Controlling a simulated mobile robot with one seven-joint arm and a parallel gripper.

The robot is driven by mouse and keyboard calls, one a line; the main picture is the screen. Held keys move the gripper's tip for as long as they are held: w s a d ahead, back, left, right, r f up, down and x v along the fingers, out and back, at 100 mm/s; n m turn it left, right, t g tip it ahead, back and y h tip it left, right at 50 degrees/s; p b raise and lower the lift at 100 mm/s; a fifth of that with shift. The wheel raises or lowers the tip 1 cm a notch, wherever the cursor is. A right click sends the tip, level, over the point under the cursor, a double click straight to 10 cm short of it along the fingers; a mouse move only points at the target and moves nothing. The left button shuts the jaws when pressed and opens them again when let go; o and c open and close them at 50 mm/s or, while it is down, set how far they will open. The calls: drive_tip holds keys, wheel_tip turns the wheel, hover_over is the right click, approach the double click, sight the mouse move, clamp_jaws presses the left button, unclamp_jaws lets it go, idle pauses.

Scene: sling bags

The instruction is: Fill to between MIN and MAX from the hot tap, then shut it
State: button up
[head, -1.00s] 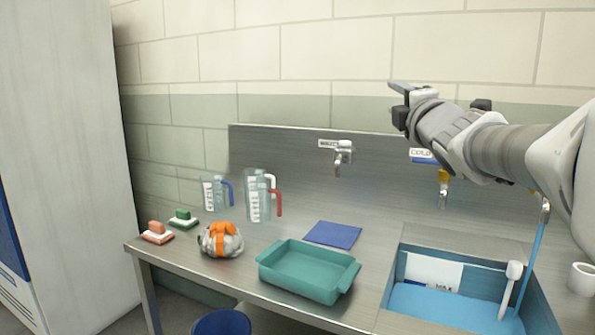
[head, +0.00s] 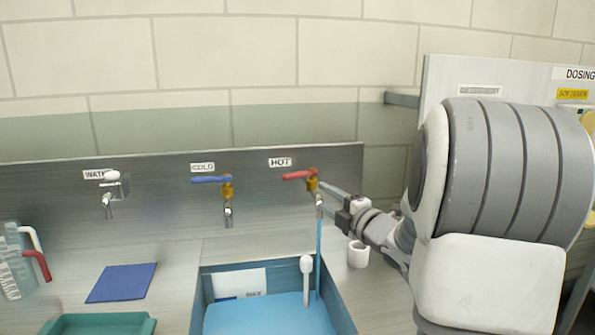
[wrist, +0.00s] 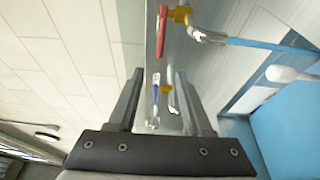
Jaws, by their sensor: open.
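The HOT tap (head: 313,186) has a red lever (head: 299,175) pointing left. A blue stream (head: 318,255) runs from its spout into the sink (head: 196,306), where a flat blue surface (head: 262,318) covers the bottom. My gripper (head: 338,194) is open and empty, just right of the HOT tap. In the wrist view my open fingers (wrist: 158,76) point toward the taps, with the red lever (wrist: 161,32) beyond their tips. Contact with the tap cannot be told.
The COLD tap (head: 228,194) with a blue lever and a WATER tap (head: 108,192) are further left. A white-headed upright rod (head: 306,275) stands in the sink. A white cup (head: 358,254) is right of it. A blue cloth (head: 122,282), teal tray (head: 98,325) and jugs (head: 20,262) lie left.

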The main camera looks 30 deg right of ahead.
sight(293, 178)
drive_tip(key=w, duration=1.7)
drive_tip(key=shift+w+a, duration=0.15)
drive_tip(key=shift+a, duration=0.25)
drive_tip(key=shift+c, duration=0.2)
clamp_jaws()
idle(0.4)
